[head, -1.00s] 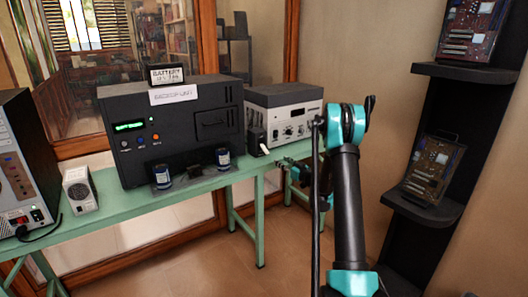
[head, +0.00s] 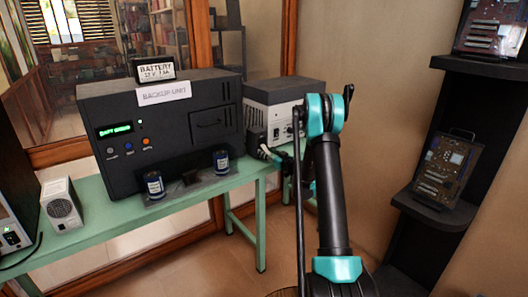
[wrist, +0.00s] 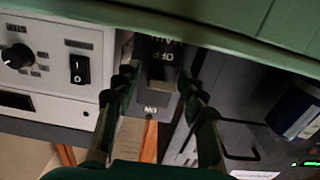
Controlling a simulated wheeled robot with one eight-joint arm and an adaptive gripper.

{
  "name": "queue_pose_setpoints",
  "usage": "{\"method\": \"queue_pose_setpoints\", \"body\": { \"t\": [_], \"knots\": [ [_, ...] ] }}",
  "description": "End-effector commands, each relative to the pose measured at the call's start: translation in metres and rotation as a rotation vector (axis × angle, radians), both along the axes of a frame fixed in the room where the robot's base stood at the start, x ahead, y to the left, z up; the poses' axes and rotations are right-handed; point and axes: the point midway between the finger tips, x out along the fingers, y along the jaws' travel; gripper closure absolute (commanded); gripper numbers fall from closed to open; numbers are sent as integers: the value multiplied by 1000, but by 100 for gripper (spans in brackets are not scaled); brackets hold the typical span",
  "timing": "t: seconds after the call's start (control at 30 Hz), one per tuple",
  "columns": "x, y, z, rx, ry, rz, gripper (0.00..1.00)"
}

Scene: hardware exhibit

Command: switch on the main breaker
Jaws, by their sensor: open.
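The main breaker is a dark box (head: 256,137) between the black backup unit and the grey-white device in the head view. In the wrist view its dark face (wrist: 163,48) appears upside down, with "OFF" and "ON" labels. Its stubby lever (wrist: 159,74) sits nearer the "OFF" label. My gripper (wrist: 156,86) is open, with one finger on each side of the breaker face and the lever between them in the picture. I cannot tell whether a finger touches it. In the head view my gripper (head: 272,156) is small and partly hidden by my arm.
The black backup unit (head: 170,162) with a lit green display stands on the green table (head: 120,222). Two blue-labelled cylinders stand before it. The grey-white device (head: 283,122) has a knob and a rocker switch (wrist: 80,69). Dark shelves (head: 440,205) hold circuit boards at right.

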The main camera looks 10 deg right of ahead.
Motion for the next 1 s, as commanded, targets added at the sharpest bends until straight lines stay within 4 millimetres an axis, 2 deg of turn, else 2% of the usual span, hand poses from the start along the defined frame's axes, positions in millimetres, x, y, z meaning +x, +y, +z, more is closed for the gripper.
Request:
{"method": "queue_pose_setpoints", "body": {
  "t": [0.17,0.5,1.0],
  "knots": [
    [0,0,0,0,0,0,60],
    [0,0,0,0,0,0,100],
    [-1,-1,2,-14,23,0,100]
  ]
}}
